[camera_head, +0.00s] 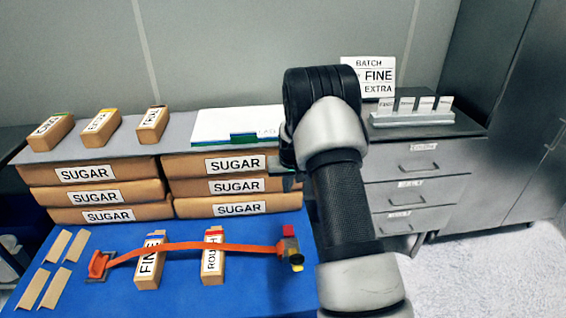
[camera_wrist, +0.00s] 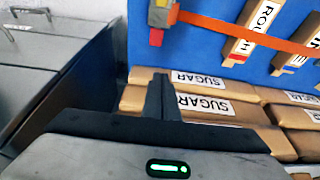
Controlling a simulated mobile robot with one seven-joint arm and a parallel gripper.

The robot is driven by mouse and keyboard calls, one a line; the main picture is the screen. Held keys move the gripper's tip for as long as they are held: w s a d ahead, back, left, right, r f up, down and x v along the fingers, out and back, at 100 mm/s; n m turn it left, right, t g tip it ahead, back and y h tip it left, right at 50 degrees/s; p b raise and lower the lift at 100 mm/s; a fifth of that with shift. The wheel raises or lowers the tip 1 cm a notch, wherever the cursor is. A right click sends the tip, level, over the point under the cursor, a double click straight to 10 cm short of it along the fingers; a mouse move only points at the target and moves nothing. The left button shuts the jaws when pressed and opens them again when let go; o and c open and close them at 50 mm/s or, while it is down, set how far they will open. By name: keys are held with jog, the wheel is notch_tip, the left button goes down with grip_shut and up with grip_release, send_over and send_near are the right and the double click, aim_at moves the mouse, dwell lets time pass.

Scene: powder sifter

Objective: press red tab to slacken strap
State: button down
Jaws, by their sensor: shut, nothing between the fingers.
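An orange strap (camera_head: 200,246) runs across two wooden blocks marked FINE (camera_head: 150,265) and ROUGH (camera_head: 213,255) on the blue surface. Its left end meets an orange anchor (camera_head: 98,264). Its right end meets a grey buckle (camera_head: 291,246) with a red tab (camera_head: 289,230) on the side toward the sugar bags and a yellow part on the other. The wrist view shows the buckle (camera_wrist: 162,14) and red tab (camera_wrist: 156,37) at the top. My gripper (camera_wrist: 160,80) is shut and empty, in front of the sugar bags and apart from the tab. My arm hides it in the head view.
Stacked SUGAR bags (camera_head: 110,195) stand behind the blue surface (camera_head: 190,300), topped by a grey board with small blocks (camera_head: 102,127) and a white sheet. Loose wooden strips (camera_head: 55,247) lie at left. A grey drawer cabinet (camera_head: 415,190) with a card rack stands at right.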

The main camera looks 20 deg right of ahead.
jog(key=w+a+p+v, duration=0.1)
jog(key=p+v, duration=0.1)
jog(key=v, duration=0.9)
jog(key=shift+a+r, duration=0.25)
jog(key=shift+a, duration=0.05)
jog(key=s+a+r+n+t, duration=0.1)
jog(key=s+a+r, duration=0.2)
jog(key=s+r, duration=0.55)
jog(key=s+a+r, duration=0.4)
jog(key=s+r, duration=0.4)
jog(key=r, duration=0.2)
jog(key=s+a+r+n+t, duration=0.1)
jog(key=s+a, duration=0.1)
jog(key=s, duration=0.8)
jog(key=s+a+r, duration=0.1)
jog(key=s+r, duration=0.1)
jog(key=s, duration=0.9)
notch_tip(320, 180, up, 16)
jog(key=p, duration=1.6)
jog(key=shift+w+y, duration=0.3)
jog(key=shift+w, duration=0.05)
